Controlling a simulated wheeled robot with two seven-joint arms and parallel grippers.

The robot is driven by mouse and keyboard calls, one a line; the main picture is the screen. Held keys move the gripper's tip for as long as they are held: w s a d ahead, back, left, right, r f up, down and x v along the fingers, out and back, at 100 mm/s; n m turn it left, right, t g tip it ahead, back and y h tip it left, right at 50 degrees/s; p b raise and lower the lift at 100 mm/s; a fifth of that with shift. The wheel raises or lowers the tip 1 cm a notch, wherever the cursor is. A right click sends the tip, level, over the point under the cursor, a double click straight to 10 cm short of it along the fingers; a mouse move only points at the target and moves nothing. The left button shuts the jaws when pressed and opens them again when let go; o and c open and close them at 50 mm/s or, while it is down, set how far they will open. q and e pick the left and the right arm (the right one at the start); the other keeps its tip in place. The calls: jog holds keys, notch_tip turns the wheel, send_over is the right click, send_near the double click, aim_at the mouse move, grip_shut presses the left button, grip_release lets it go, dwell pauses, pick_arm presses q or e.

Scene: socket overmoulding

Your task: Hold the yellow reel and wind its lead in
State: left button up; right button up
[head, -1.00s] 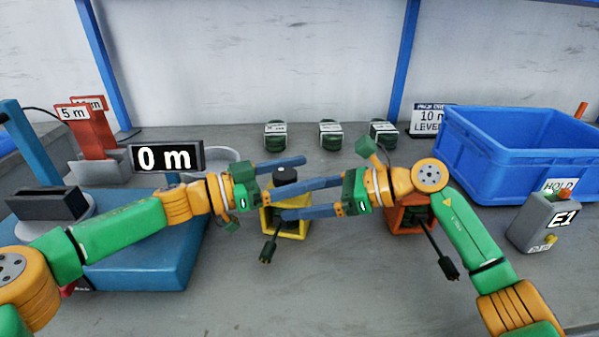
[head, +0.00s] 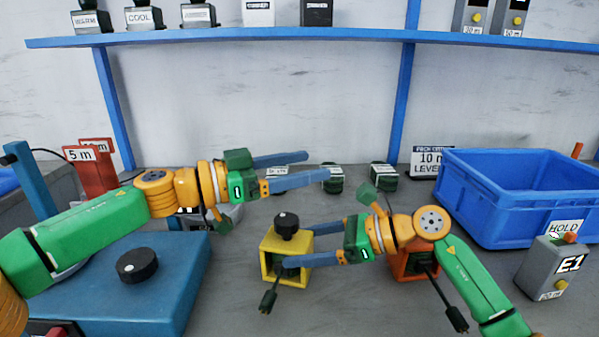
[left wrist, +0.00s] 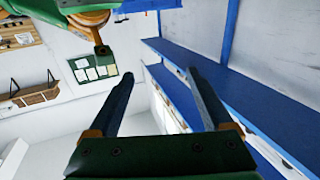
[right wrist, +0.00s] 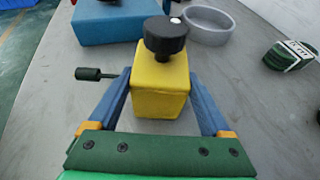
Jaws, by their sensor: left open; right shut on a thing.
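The yellow reel (head: 272,243) stands on the grey bench, a square yellow box with a black knob (head: 286,224) on top. Its dark lead with a plug (head: 268,299) hangs out at the front. My right gripper (head: 300,242) is shut on the reel, with one blue finger on each side; the reel (right wrist: 160,85) also shows between the fingers in the right wrist view, its plug (right wrist: 92,73) sticking out to the left. My left gripper (head: 290,172) is open and empty, raised above and behind the reel. In the left wrist view its fingers (left wrist: 160,95) are apart with nothing between them.
An orange reel (head: 403,262) with its own lead stands right of the yellow one, partly behind my right arm. A blue bin (head: 515,205) and grey E1 box (head: 552,268) are at right. A blue platform (head: 165,290) is at left. Green coils (head: 384,177) lie behind; a shelf (head: 250,39) runs above.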

pick_arm(q)
jog(key=d+r+m+t+y, duration=0.2)
jog(key=d+r+t+y, duration=0.2)
jog(key=r+t+y, duration=0.55)
jog(key=m+t+y, duration=0.2)
jog(key=m+y, duration=0.6)
jog(key=m, duration=1.1)
send_near(286, 232)
jog(key=w, duration=1.2)
jog(key=shift+w+a+f, duration=0.1)
jog(key=shift+w, duration=0.15)
grip_shut()
jog(key=shift+m, duration=0.3)
